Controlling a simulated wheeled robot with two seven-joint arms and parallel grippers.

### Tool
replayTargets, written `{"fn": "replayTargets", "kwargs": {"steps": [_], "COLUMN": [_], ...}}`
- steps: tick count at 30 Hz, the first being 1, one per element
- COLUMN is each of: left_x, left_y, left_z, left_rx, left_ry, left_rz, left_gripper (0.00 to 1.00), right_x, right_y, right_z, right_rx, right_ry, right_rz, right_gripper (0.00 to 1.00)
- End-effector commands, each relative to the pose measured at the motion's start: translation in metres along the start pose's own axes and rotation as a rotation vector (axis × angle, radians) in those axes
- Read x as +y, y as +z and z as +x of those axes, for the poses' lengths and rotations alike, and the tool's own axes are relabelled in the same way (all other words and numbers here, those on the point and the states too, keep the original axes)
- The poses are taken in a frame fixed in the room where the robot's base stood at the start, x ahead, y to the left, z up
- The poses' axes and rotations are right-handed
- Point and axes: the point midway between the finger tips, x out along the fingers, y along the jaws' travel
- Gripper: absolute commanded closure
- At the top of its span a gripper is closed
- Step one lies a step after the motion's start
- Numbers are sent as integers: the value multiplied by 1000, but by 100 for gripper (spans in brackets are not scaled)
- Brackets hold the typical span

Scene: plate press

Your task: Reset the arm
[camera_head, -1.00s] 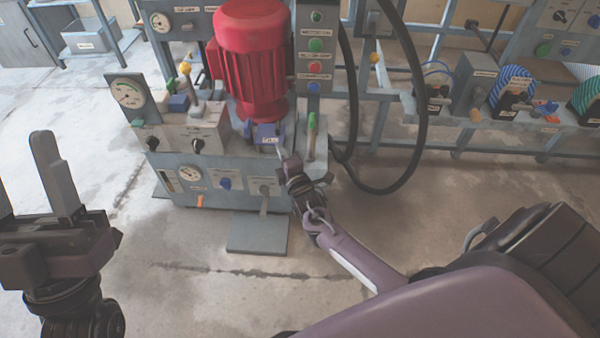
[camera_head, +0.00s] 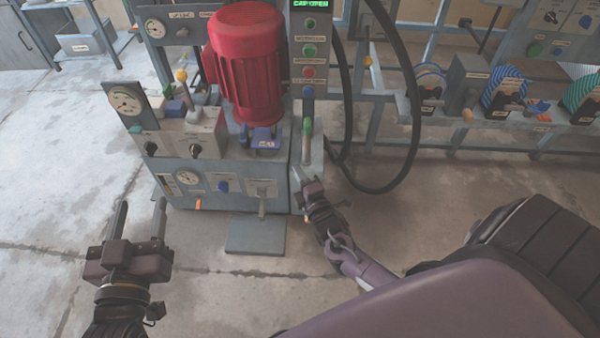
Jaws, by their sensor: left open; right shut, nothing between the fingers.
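My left gripper (camera_head: 139,222) is at the lower left, open and empty, its two fingers pointing up in the picture. It is over bare floor in front of the machine. My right gripper (camera_head: 301,176) is just right of the press's lower front panel, near the foot of the green-tipped lever (camera_head: 307,136). Its fingers are small and close together, with nothing seen between them. I cannot tell whether it touches the machine. My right arm (camera_head: 400,300) comes in from the lower right.
The press (camera_head: 235,192) has a red motor (camera_head: 246,65), a gauge (camera_head: 125,99) and a button column (camera_head: 308,70) with a lit green display. A pedal plate (camera_head: 256,235) lies in front. A black hose (camera_head: 413,110) loops at right. A rack (camera_head: 480,120) holds coiled hoses. Floor in front is clear.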

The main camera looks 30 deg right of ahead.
Motion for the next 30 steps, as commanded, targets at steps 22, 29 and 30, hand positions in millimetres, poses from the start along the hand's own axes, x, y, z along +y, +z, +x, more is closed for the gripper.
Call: {"fn": "replayTargets", "kwargs": {"steps": [22, 29, 30], "left_x": [0, 0, 0], "left_y": [7, 6, 6], "left_z": [-1, -1, -1], "left_rx": [-30, -29, -29], "left_ry": [0, 0, 0], "left_rz": [-1, -1, -1], "left_gripper": [50, 50, 50], "right_x": [105, 171, 181], "right_y": [-138, -187, -192], "right_z": [-52, -89, -95], "right_rx": [256, 356, 369], "right_ry": [-168, -296, -316], "right_rz": [850, 1209, 1255], "right_gripper": [100, 100, 100]}}
